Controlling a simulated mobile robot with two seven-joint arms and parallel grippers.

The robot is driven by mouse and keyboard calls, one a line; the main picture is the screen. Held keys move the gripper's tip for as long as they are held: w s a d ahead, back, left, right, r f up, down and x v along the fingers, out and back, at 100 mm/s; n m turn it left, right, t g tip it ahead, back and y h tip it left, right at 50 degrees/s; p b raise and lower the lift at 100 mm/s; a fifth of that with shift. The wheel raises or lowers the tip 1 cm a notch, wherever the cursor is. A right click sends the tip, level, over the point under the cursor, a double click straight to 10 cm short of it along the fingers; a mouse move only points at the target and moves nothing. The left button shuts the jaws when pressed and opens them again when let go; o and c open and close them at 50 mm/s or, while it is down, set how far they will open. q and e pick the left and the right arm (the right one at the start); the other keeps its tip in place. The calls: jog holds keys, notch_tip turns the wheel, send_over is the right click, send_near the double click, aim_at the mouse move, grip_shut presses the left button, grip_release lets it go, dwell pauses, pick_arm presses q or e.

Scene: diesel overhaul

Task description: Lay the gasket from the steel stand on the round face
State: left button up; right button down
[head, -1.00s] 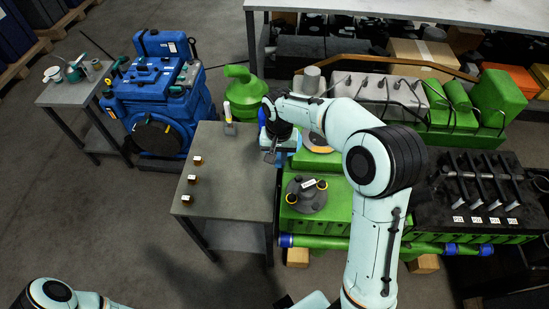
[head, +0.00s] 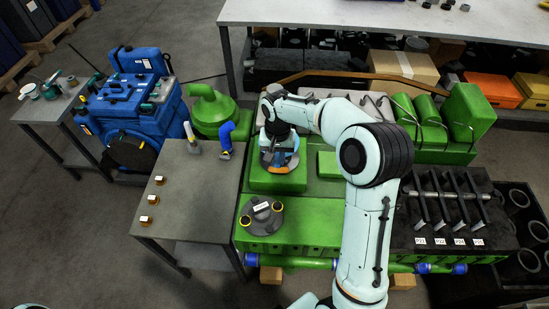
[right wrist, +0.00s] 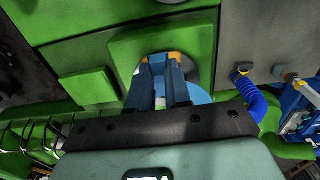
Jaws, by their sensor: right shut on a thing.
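My right gripper (head: 279,152) points down over the round face (head: 291,166) on top of the green engine block. In the right wrist view its blue fingers (right wrist: 161,66) are close together, and the grey round face (right wrist: 192,70) shows behind them. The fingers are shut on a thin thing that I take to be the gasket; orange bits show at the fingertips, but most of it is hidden. I cannot tell whether it touches the face. The grey steel table (head: 190,205) to the left carries no gasket that I can make out. My left gripper is out of view.
A dark cover with yellow-ringed ends (head: 261,214) lies on the block's front. A rack of black pieces (head: 447,205) stands right.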

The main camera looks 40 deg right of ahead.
jog(key=shift+d, duration=0.25)
notch_tip(320, 180, down, 6)
jog(key=b, duration=0.3)
jog(key=shift+s+f, duration=0.1)
jog(key=shift+a+f, duration=0.1)
jog(key=shift+f, duration=0.3)
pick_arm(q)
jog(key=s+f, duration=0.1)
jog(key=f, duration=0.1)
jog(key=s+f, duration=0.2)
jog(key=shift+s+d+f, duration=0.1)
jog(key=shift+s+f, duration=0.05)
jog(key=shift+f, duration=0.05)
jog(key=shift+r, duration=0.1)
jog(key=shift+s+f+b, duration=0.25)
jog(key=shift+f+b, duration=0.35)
pick_arm(e)
jog(key=shift+f, duration=0.95)
jog(key=c, duration=1)
grip_release()
